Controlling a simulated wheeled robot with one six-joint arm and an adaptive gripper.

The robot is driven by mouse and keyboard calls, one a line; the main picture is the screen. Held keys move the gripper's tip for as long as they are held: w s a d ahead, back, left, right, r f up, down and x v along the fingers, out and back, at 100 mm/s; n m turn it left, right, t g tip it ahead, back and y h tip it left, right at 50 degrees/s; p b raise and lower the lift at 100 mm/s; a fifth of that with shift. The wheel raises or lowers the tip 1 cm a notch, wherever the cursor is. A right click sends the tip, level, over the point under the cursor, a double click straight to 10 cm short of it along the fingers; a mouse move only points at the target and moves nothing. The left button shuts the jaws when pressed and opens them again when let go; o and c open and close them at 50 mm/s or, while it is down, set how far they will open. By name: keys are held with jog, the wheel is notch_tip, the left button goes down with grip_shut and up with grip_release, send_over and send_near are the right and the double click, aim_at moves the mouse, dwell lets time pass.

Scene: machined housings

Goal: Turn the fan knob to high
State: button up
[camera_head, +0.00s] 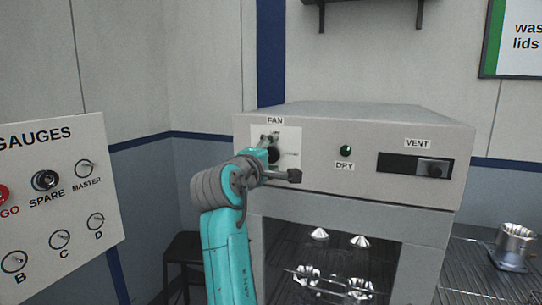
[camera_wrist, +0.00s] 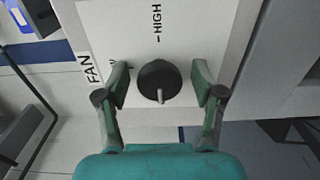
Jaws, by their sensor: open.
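The fan knob (camera_wrist: 152,76) is a round black dial on a white plate, in the middle of the wrist view. Its pale pointer line points toward the bottom of that view, away from the HIGH mark (camera_wrist: 157,22) at the top. My gripper (camera_wrist: 160,74) is open, with one green finger on each side of the knob and gaps showing between; contact is not visible. In the head view my gripper (camera_head: 269,145) is at the FAN plate (camera_head: 292,139) on the grey cabinet's front and partly covers the knob.
The grey cabinet (camera_head: 345,183) also has a green DRY light (camera_head: 346,151) and a VENT slider (camera_head: 432,169) to the right. Shiny metal parts (camera_head: 359,241) stand on racks in its opening. A gauge board (camera_head: 60,205) stands at the left; a metal housing (camera_head: 514,246) sits at the right.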

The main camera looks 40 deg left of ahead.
jog(key=c, duration=1.1)
jog(key=shift+c, duration=0.2)
